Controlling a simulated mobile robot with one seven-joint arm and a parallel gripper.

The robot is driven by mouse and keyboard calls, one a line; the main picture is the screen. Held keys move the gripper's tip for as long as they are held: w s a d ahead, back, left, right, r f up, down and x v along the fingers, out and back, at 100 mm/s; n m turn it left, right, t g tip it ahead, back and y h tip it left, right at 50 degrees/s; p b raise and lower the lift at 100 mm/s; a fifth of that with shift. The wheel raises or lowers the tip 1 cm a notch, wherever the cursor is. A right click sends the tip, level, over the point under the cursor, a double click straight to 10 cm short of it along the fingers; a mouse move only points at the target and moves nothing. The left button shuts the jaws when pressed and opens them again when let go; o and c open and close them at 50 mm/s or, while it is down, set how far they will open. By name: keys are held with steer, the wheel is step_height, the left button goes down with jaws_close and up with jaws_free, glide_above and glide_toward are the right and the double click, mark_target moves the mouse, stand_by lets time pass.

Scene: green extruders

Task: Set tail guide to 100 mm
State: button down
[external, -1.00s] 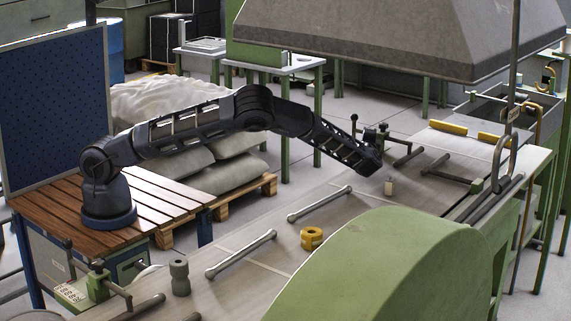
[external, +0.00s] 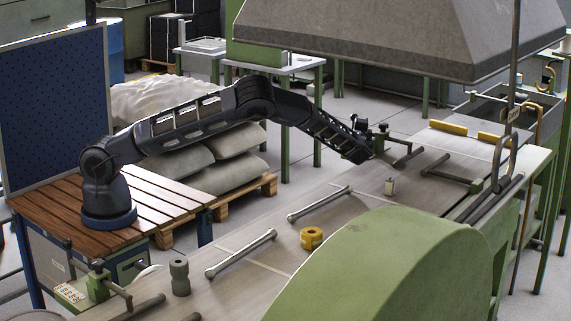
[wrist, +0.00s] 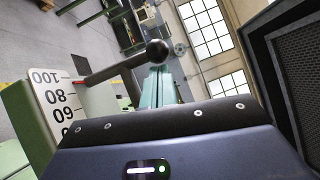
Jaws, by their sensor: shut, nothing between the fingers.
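The guide bracket (external: 380,139), a green post with dark knobs and a rod, stands at the far end of the bench. My gripper (external: 361,157) is beside it, partly covering its near side. In the wrist view a dark bar ending in a round black knob (wrist: 157,52) crosses just past my gripper (wrist: 161,82), whose fingers are together and empty. Contact with the knob is not clear. A white scale plate (wrist: 52,100) at left shows 100, 80 and 60 upside down. A small red mark (wrist: 78,82) lies at its edge, around 80 to 100; the exact reading is unclear.
A similar green bracket (external: 98,285) with a number plate stands at the near left. A large green cover (external: 385,270) fills the front right.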

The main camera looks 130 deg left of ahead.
steer(key=w, duration=0.1)
steer(key=w+d+f, duration=0.1)
steer(key=shift+w+d, duration=0.1)
steer(key=shift+w, duration=0.2)
steer(key=v, duration=1)
stand_by(0.3)
steer(key=s+d+r+t+h, duration=0.2)
steer(key=d+r+t+h, duration=0.3)
steer(key=d, duration=1)
steer(key=s+d+r+t+h, duration=0.1)
steer(key=d+r+h, duration=0.1)
steer(key=d+r, duration=0.95)
steer(key=s+d+r+t+h, duration=0.2)
steer(key=d+r+t+h, duration=0.15)
steer(key=d, duration=1.45)
steer(key=s+d+m+t+h, duration=0.1)
steer(key=s+d+t+h, duration=0.1)
steer(key=s+d, duration=0.4)
steer(key=s+d+r+m+t+h, duration=0.1)
steer(key=s+d, duration=0.6)
steer(key=d, duration=0.8)
steer(key=s+d+r+m+t+h, duration=0.1)
steer(key=s+d+m+t+h, duration=0.1)
steer(key=s+d, duration=0.5)
steer(key=d+m+h, duration=0.1)
steer(key=d, duration=0.3)
steer(key=shift+s+t, duration=0.25)
steer(key=shift+t, duration=0.1)
